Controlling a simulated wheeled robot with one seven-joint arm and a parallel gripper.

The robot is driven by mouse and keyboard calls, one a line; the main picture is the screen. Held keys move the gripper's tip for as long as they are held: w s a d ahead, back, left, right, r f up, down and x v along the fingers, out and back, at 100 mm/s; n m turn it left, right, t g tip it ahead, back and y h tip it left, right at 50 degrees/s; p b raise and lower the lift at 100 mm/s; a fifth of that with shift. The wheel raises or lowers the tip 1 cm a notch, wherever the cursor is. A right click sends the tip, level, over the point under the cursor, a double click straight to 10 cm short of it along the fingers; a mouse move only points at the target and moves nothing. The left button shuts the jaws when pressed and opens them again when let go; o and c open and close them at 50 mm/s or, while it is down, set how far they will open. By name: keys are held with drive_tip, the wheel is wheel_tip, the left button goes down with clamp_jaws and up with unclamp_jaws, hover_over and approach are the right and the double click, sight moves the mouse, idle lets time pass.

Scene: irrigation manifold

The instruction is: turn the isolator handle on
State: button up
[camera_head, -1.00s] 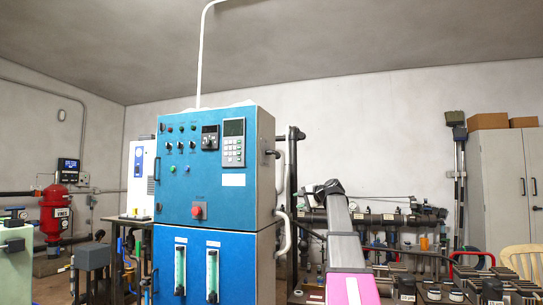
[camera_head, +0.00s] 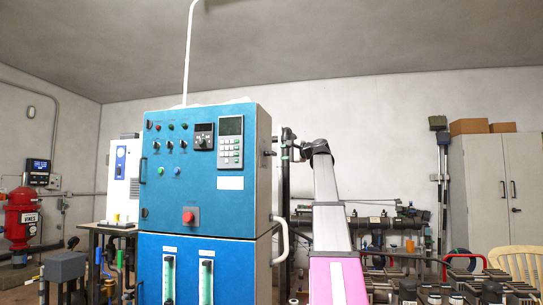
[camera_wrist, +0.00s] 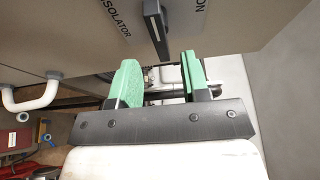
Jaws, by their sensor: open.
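The isolator handle (camera_wrist: 157,30) is a dark bar with a pale mark. It stands out from a grey-brown panel (camera_wrist: 80,25) at the top of the wrist view, between printed "ISOLATOR" and "ON" lettering, which appears turned. My gripper (camera_wrist: 160,62) has two green fingers, spread apart and empty. The handle's near end lies just beyond the gap between the fingertips; I cannot tell the exact distance. In the head view my arm rises right of the blue control cabinet (camera_head: 205,225). The handle and my fingers cannot be made out there.
A grey-white pipe bend (camera_wrist: 35,98) sticks out left of my gripper in the wrist view. In the head view a white pipe (camera_head: 282,240) runs along the cabinet's right side. Dark pipework (camera_head: 385,223) lies behind my arm. A grey locker (camera_head: 483,180) stands far right.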

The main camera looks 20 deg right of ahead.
sight(275, 154)
drive_tip(key=x, duration=0.7)
drive_tip(key=shift+c, duration=0.3)
drive_tip(key=shift+s, duration=0.1)
drive_tip(key=c, duration=0.7)
